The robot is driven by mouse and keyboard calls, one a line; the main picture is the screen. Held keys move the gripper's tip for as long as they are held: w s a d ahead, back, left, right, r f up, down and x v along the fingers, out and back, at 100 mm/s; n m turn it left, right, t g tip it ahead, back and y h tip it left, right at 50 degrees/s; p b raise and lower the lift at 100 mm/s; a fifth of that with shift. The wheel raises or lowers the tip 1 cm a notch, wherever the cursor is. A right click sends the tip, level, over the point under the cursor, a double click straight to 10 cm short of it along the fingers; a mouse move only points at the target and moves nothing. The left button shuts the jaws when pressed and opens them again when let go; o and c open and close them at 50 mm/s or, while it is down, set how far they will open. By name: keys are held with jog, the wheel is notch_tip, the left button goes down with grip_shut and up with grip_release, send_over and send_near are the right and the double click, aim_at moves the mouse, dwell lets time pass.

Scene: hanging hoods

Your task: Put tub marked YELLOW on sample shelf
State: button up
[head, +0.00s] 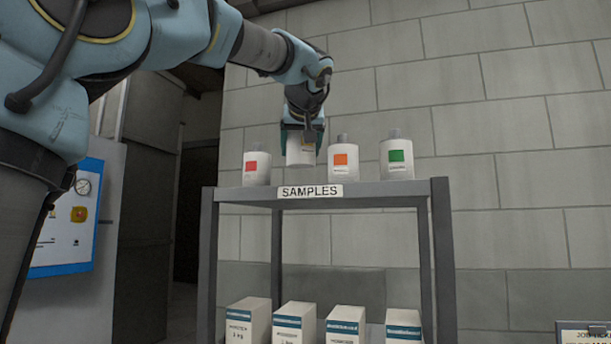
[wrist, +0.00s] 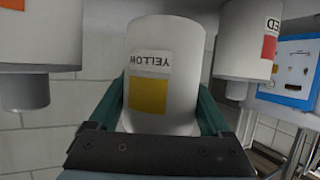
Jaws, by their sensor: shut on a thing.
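The white tub marked YELLOW (wrist: 160,55) is between the fingers of my gripper (wrist: 162,108), which is shut on it. The wrist view shows its yellow patch and its label upside down. In the head view the tub (head: 300,153) is under my gripper (head: 302,134), in the gap between the red-patch and orange-patch bottles. Its base shows higher than theirs; I cannot tell whether it hangs above the sample shelf (head: 375,190) or touches it farther back. The shelf carries a SAMPLES sign (head: 310,191).
On the shelf top stand a red-patch bottle (head: 257,172), an orange-patch bottle (head: 343,165) and a green-patch bottle (head: 397,165), with little room around the held tub. Several white boxes (head: 295,322) stand on a lower level. A block wall (head: 500,130) is behind.

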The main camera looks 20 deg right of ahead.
aim_at(300, 168)
jog(key=shift+f, duration=2.4)
jog(key=o, duration=0.8)
jog(key=shift+f, duration=0.1)
jog(key=shift+c, duration=0.2)
jog(key=b+v, duration=0.2)
jog(key=v, duration=1)
jog(key=shift+a+b, duration=0.1)
jog(key=shift+b, duration=0.25)
jog(key=shift+s, duration=0.1)
